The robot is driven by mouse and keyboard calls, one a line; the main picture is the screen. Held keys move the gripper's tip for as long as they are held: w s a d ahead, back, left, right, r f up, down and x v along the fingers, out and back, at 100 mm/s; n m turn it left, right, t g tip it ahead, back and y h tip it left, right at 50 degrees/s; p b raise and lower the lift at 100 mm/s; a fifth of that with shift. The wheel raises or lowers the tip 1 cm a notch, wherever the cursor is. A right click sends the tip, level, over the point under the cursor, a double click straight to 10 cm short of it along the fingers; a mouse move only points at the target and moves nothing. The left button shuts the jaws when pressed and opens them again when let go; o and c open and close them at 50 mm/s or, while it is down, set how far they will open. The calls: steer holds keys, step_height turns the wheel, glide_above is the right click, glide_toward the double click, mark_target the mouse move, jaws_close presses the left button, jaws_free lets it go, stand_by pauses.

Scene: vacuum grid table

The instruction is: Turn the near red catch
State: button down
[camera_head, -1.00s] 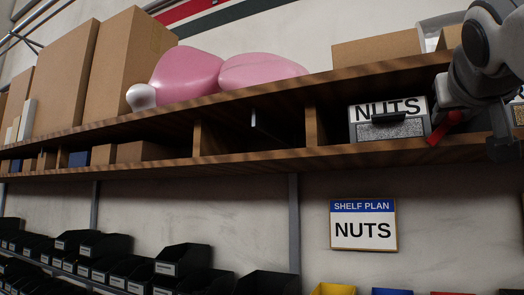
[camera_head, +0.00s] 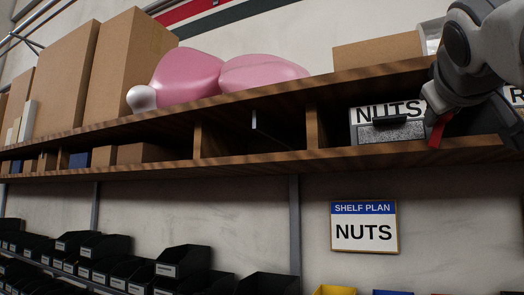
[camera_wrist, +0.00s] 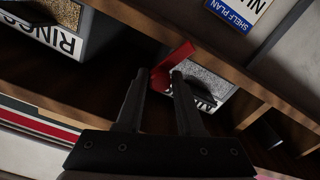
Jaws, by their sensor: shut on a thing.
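The red catch (camera_head: 436,134) sits at the right edge of the NUTS drawer (camera_head: 370,133) in the shelf slot. In the head view it hangs steeply, tilted slightly from vertical. My gripper (camera_head: 437,117) comes in from the upper right and covers part of the catch and the drawer's right side. In the wrist view, the two dark fingers of my gripper (camera_wrist: 159,76) are shut on the red catch (camera_wrist: 174,58), with red showing between and beyond the fingertips. The NUTS drawer (camera_wrist: 212,86) is behind the right finger, its label partly hidden.
A second drawer marked RINGS (camera_wrist: 62,38) stands on the other side of the catch. The wooden shelf board (camera_head: 250,163) runs below the slot, and a divider (camera_head: 312,127) stands left of the NUTS drawer. A SHELF PLAN sign (camera_head: 364,227) reads NUTS.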

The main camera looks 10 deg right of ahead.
steer(key=shift+w+a+f+n, duration=0.1)
steer(key=shift+w+a+n, duration=0.1)
steer(key=shift+n, duration=0.55)
steer(key=shift+w+a+n, duration=0.15)
steer(key=shift+a+n, duration=0.1)
steer(key=shift+n, duration=0.45)
steer(key=shift+w+a+f+n, duration=0.1)
steer(key=shift+w+a+n, duration=0.1)
steer(key=shift+n, duration=0.55)
steer(key=c, duration=0.7)
jaws_free()
steer(key=shift+r, duration=0.1)
steer(key=shift+o, duration=0.2)
steer(key=shift+s+a+r, duration=0.1)
steer(key=shift+s, duration=0.05)
